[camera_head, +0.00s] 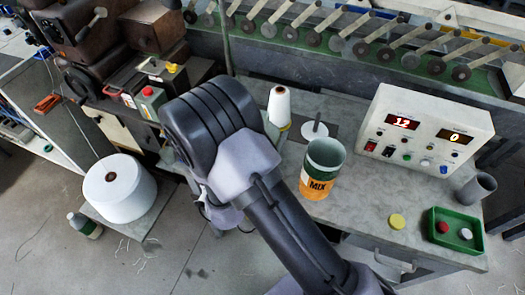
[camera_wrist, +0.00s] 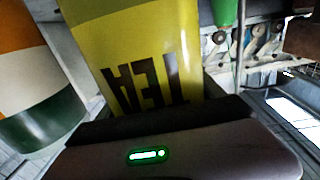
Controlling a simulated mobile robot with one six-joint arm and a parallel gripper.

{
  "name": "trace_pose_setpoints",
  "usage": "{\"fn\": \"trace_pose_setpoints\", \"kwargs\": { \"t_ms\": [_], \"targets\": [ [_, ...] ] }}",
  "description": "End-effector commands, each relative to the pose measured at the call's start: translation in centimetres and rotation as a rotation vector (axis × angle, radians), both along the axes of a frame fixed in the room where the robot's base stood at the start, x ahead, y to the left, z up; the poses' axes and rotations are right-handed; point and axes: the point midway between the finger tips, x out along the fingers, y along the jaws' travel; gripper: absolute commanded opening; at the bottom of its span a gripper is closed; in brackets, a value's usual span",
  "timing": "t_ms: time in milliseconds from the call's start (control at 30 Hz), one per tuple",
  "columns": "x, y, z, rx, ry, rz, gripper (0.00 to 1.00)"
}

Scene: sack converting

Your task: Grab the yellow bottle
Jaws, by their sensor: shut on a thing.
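The yellow bottle (camera_wrist: 135,45), with dark "TEA" lettering that appears upside down, fills the middle of the wrist view. It rises from the dark front edge of my gripper (camera_wrist: 160,128). My gripper is shut on it. The fingertips and the bottle's far end are hidden or out of the frame. In the head view my arm covers the gripper, and I cannot make out the bottle there.
An orange and green "MIX" container (camera_head: 320,168) stands on the grey bench right of my arm. A control box (camera_head: 428,125), grey cup (camera_head: 477,188) and green tray (camera_head: 457,240) are farther right. An orange, white and green container (camera_wrist: 35,85) is close left of the bottle.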

Motion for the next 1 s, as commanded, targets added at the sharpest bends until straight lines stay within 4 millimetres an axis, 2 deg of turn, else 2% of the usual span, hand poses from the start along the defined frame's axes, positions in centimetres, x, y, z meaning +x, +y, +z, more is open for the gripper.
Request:
{"fn": "trace_pose_setpoints", "kwargs": {
  "t_ms": [333,667,1000],
  "targets": [
    [0.0,0.0,0.7,0.000,0.000,0.000,0.06],
    [0.0,0.0,3.9,0.001,-0.001,0.000,0.06],
    [-4.5,-0.8,3.9,-0.002,0.003,0.002,0.06]
  ]
}}
